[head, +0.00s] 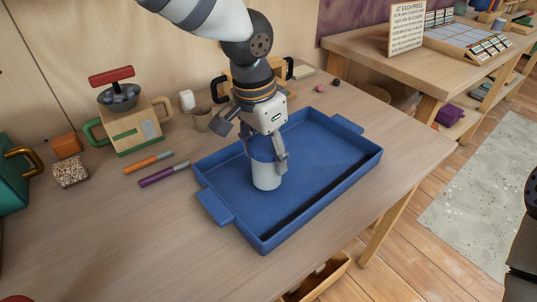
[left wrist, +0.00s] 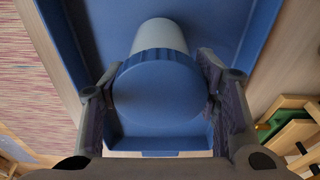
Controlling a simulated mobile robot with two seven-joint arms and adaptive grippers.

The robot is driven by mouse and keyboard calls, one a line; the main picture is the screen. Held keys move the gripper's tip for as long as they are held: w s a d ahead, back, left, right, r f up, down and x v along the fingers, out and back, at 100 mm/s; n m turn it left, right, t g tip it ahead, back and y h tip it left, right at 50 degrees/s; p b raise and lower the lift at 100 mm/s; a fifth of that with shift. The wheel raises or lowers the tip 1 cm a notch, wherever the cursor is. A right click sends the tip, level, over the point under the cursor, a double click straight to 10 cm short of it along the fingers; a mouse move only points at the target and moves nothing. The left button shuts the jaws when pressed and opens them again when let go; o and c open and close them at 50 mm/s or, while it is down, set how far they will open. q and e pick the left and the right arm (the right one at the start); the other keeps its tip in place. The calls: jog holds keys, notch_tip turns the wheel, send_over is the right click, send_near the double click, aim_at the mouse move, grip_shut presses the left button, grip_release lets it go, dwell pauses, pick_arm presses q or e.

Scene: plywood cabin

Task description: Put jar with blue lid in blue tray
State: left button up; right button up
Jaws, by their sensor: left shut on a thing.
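The jar has a pale body and a blue lid. In the head view the jar (head: 267,178) is upright inside the outline of the blue tray (head: 318,205), in its left half; I cannot tell whether its base touches the tray floor. My left gripper (head: 266,152) comes down from above and is shut on the jar near its lid. In the left wrist view the blue lid (left wrist: 160,92) sits between the two fingers of my left gripper (left wrist: 162,100), and the tray (left wrist: 240,25) lies beyond. My right gripper is not in view.
A coffee grinder (head: 131,118) with a red handle stands at the back left. An orange marker (head: 148,163) and a purple marker (head: 164,175) lie left of the tray. The tray's right half is empty.

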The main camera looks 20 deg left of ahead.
pick_arm(q)
jog(key=shift+f, duration=0.7)
jog(key=shift+r, duration=0.1)
jog(key=o, duration=1.2)
jog(key=r, duration=0.4)
jog(key=s+r, duration=0.1)
jog(key=r, duration=0.3)
jog(key=a+r+p, duration=0.1)
jog(key=r, duration=0.3)
jog(key=shift+s, duration=0.3)
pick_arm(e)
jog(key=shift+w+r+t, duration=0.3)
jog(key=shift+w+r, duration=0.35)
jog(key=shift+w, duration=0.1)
pick_arm(q)
jog(key=shift+f, duration=0.15)
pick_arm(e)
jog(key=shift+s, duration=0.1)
